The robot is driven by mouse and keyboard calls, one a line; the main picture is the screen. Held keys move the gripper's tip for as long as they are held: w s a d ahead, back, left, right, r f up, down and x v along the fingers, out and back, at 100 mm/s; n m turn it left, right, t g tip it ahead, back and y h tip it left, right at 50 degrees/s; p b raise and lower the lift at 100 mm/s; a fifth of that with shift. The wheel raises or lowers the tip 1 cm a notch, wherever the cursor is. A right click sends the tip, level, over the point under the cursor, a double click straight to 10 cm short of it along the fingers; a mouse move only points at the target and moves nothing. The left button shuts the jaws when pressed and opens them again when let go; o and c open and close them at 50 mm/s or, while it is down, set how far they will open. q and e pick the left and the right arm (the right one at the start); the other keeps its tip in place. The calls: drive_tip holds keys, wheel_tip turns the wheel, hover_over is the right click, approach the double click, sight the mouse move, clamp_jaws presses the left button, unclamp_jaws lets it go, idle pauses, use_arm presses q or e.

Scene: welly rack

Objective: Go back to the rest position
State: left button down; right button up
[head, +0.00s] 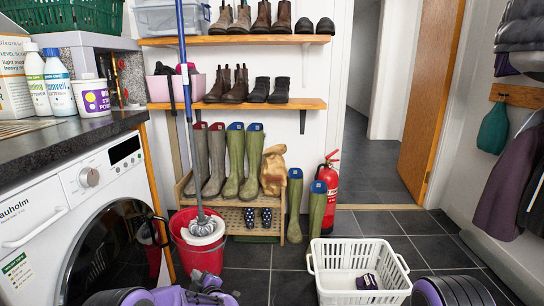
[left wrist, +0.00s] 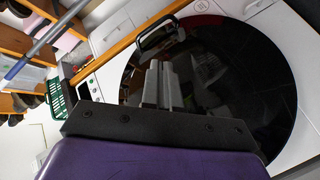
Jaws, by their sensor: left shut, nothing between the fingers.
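My left gripper (head: 213,284) is low in the head view, in front of the washing machine and below the red bucket. In the left wrist view its two grey fingers (left wrist: 161,84) are together with nothing between them, against the dark round door of the washing machine (left wrist: 215,75). Part of my right arm shows at the bottom right of the head view, but its gripper is out of view. Grey and green wellies (head: 235,160) stand upright on the wooden rack (head: 228,201). A green pair with blue tops (head: 317,205) stands on the floor beside the rack.
The red bucket (head: 199,255) with a mop stands by the washing machine (head: 80,190). A white basket (head: 327,257) holding a small dark purple item sits on the floor. A red fire extinguisher (head: 329,185) stands behind it. Tiled floor is clear towards the open doorway.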

use_arm(q)
drive_tip(key=s+f+m+g+h, duration=0.1)
drive_tip(key=s+f+m+h, duration=0.3)
drive_tip(key=s+f, duration=0.75)
drive_tip(key=s+a+f+m+g+h, duration=0.1)
drive_tip(key=s+a+m+g, duration=0.15)
drive_tip(key=s, duration=0.95)
drive_tip(key=s+a+f+m+g, duration=0.1)
drive_tip(key=s+m+g, duration=0.15)
drive_tip(key=s, duration=1.05)
drive_tip(key=s+a+f+m+g+h, duration=0.1)
drive_tip(key=s+a+g, duration=0.15)
drive_tip(key=s, duration=0.95)
wheel_tip(320, 180, down, 9)
drive_tip(key=s+g+b, duration=0.1)
drive_tip(key=b, duration=0.9)
wheel_tip(320, 180, up, 36)
drive_tip(key=p, duration=3.6)
drive_tip(key=shift+w+r+p, duration=0.15)
drive_tip(key=shift+w+p, duration=0.05)
drive_tip(key=shift+p, duration=0.1)
